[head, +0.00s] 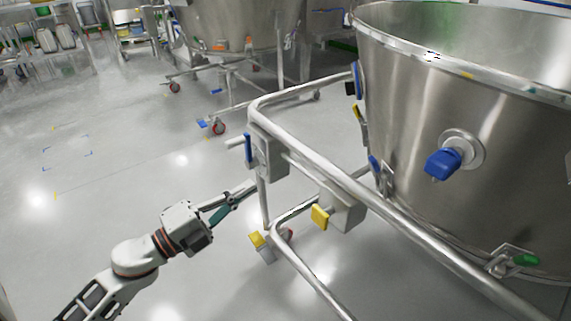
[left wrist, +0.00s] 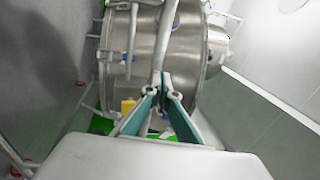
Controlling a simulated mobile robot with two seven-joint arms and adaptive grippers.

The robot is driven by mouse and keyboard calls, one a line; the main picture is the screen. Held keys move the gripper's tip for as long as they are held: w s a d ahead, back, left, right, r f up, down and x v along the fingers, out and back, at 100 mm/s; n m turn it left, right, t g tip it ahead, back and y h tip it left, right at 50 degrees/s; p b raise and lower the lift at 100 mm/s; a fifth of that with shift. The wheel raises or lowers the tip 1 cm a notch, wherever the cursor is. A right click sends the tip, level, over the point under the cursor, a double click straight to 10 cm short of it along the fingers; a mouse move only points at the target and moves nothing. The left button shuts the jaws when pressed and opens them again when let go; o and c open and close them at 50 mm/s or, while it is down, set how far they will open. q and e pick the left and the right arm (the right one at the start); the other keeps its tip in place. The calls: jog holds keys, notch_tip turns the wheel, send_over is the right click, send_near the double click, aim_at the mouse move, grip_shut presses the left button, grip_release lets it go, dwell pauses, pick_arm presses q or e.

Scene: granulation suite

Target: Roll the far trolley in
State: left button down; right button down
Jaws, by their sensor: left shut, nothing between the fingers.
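A steel trolley with a wide open vessel (head: 500,120) and a tubular frame (head: 330,170) fills the right of the head view. Its frame carries blue and yellow tabs, and a blue valve (head: 442,163) sticks out of the vessel. A second steel vessel trolley (head: 235,25) on red-wheeled casters stands further back; its top is cut off. My left gripper (head: 252,186) is shut and empty, its tips close to an upright tube of the near frame; I cannot tell whether they touch. In the left wrist view its teal fingers (left wrist: 163,78) point at a tube before a steel vessel (left wrist: 180,50). My right gripper is not in view.
Another steel rack with containers (head: 60,40) stands at the back left. The grey floor (head: 100,170) is clear on the left, with faint corner markings. A caster (head: 219,128) of the farther trolley stands beyond the near frame.

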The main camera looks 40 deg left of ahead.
aim_at(299, 155)
pick_arm(q)
jog(key=p+x, duration=0.1)
jog(key=x, duration=1.1)
jog(key=shift+w, duration=0.15)
